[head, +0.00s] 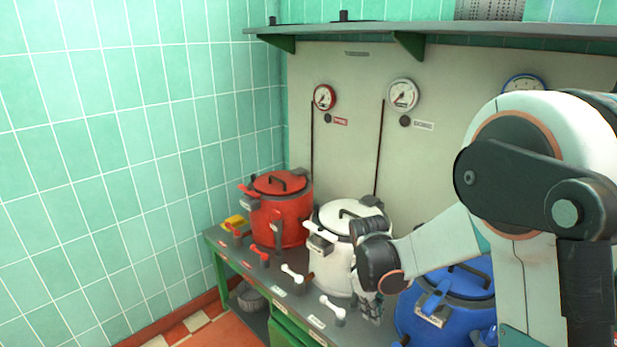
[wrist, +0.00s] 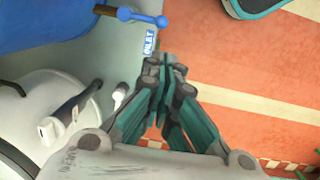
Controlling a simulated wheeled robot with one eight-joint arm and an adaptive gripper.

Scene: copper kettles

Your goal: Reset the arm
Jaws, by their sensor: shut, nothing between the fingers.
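My gripper (head: 371,312) points down in front of the white kettle (head: 327,262), between it and the blue kettle (head: 415,315). In the wrist view my gripper (wrist: 164,66) is shut with its fingertips together and nothing between them. The blue kettle (wrist: 60,22) fills the top left there, and part of the white kettle (wrist: 35,112) shows at the left. My arm hides part of the white and blue kettles in the head view.
A red kettle (head: 280,222) stands at the far left of the bench. Levers line the bench front: red (head: 260,252), white (head: 292,272) and another white (head: 333,308). A shelf (head: 430,30) runs above the gauges. Open floor (wrist: 240,70) lies in front.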

